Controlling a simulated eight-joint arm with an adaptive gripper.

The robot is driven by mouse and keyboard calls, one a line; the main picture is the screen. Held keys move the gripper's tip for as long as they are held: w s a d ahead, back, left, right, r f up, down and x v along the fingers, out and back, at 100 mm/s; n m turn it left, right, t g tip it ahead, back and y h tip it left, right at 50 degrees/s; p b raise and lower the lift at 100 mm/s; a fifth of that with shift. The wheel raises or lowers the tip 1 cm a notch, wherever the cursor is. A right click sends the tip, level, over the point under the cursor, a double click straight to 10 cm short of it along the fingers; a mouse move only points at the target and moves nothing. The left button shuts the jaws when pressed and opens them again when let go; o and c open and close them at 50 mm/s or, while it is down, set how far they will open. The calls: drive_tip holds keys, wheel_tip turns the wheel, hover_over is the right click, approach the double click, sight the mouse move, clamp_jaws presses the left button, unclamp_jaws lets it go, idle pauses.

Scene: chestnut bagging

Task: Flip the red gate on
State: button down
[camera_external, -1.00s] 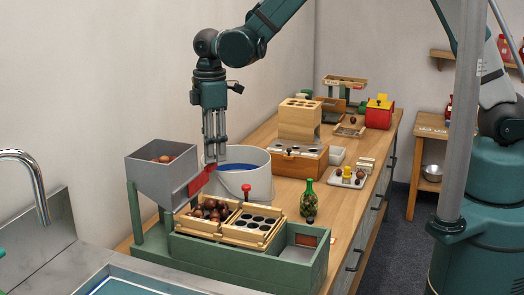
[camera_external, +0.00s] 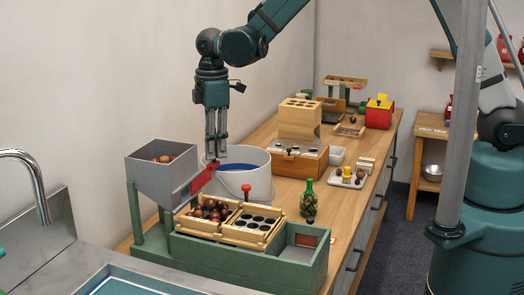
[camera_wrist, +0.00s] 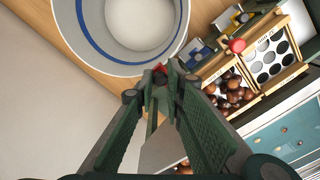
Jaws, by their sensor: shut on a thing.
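The red gate (camera_external: 203,179) is a flat red plate at the right end of the grey hopper (camera_external: 160,172), above the crate of chestnuts. It slants up to the right. My gripper (camera_external: 216,160) points down over the gate's upper end, beside the white bucket. In the wrist view, my fingertips (camera_wrist: 160,78) are closed together around a small red part of the gate (camera_wrist: 159,68); most of the gate is hidden behind my fingers there. Chestnuts show inside the hopper.
The white bucket (camera_external: 257,180) with a blue band stands close behind the gate. A wooden crate holds chestnuts (camera_external: 208,209) beside a tray with dark holes (camera_external: 255,222). A red knob (camera_external: 246,188) rises near them. A green bottle (camera_external: 309,198) stands at the right.

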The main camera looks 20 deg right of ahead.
drive_tip(key=shift+w+d, duration=0.1)
drive_tip(key=c, duration=2.4)
unclamp_jaws()
drive_tip(key=shift+d, duration=0.1)
drive_tip(key=shift+o, duration=0.2)
drive_tip(key=shift+r, duration=0.1)
wheel_tip(320, 180, up, 12)
